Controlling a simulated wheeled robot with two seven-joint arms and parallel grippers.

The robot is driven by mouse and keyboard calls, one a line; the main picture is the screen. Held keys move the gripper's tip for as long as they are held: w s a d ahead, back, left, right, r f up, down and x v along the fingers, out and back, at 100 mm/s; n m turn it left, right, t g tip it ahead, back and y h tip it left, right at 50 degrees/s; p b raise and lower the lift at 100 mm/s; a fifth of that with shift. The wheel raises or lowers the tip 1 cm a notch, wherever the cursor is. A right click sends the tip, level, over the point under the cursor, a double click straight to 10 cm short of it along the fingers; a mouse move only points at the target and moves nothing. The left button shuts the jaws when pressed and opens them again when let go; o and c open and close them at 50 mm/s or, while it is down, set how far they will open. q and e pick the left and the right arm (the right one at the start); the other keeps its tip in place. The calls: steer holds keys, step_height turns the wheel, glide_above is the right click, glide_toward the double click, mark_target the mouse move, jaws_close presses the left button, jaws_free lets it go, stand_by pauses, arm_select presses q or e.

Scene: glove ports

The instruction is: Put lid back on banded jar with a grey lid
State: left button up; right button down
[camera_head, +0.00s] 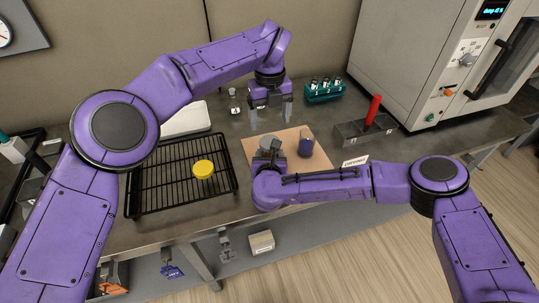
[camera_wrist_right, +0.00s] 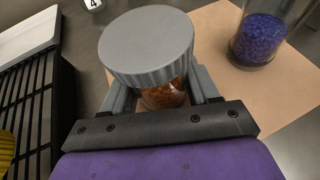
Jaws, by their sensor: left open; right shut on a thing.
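A grey ribbed lid (camera_wrist_right: 148,45) sits over a clear jar with orange-brown contents (camera_wrist_right: 163,96) in the right wrist view. I cannot tell whether the lid is fully seated, and no band shows. My right gripper (camera_wrist_right: 162,92) is shut on this jar, with a finger on either side below the lid. In the head view the grey lid (camera_head: 270,143) shows at the right gripper, over the tan board. A clear jar with blue-purple contents (camera_head: 306,142) stands to its right. My left gripper (camera_head: 270,113) is open and empty, pointing down behind the board.
A yellow lid (camera_head: 203,169) lies on the black wire rack (camera_head: 150,190) at left. A small flask (camera_head: 234,103), a teal vial rack (camera_head: 324,91) and a grey bin with a red-handled tool (camera_head: 352,134) stand behind and right.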

mark_target(270, 142)
arm_select(q)
step_height(270, 142, down, 8)
steer(key=shift+r, duration=0.15)
arm_select(e)
steer(key=shift+f, duration=0.1)
arm_select(q)
steer(key=c, duration=1.1)
steer(key=o, duration=1.3)
steer(key=shift+c, duration=0.2)
steer(key=shift+r, duration=0.1)
step_height(270, 142, up, 12)
